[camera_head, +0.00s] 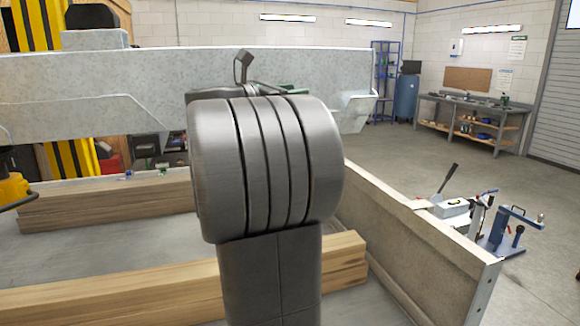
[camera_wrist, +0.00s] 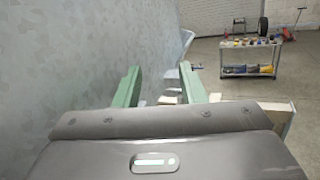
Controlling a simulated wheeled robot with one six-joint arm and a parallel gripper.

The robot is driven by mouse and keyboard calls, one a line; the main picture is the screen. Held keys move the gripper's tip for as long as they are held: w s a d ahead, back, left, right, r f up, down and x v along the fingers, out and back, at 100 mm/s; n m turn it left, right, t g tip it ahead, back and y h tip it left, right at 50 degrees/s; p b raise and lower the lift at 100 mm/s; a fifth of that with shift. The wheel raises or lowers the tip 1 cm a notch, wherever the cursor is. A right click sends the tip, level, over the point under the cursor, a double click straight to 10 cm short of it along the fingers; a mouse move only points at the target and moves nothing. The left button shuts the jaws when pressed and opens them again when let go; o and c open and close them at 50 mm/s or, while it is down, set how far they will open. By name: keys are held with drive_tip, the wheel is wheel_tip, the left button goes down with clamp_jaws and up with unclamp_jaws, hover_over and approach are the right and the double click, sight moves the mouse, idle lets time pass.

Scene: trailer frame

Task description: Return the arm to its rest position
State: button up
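In the wrist view my gripper (camera_wrist: 160,76) shows two green fingers standing apart, with nothing visibly held between them. A grey galvanized surface fills the left of that view, close beside the left finger; I cannot tell if they touch. In the head view my dark grey arm stands upright in the middle and hides most of my gripper; only a small green part shows behind it. The galvanized beam (camera_head: 100,82) of the trailer frame runs across behind my arm.
Wooden beams (camera_head: 110,206) lie on the trailer floor, behind and beside my arm. A low side wall (camera_head: 415,245) bounds the right. Tools (camera_head: 455,210) stand beyond it. A workbench (camera_head: 470,115) is far back right. A tool cart (camera_wrist: 248,58) shows in the wrist view. Open floor lies right.

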drive_tip(key=shift+w+a+r+n+y+p, duration=0.25)
drive_tip(key=shift+w+r+n+p, duration=0.35)
drive_tip(key=shift+p, duration=0.65)
drive_tip(key=shift+s+f+n, duration=0.2)
drive_tip(key=shift+n, duration=0.1)
drive_tip(key=shift+b+v, duration=0.4)
drive_tip(key=shift+v, duration=1.25)
drive_tip(key=shift+f, duration=0.1)
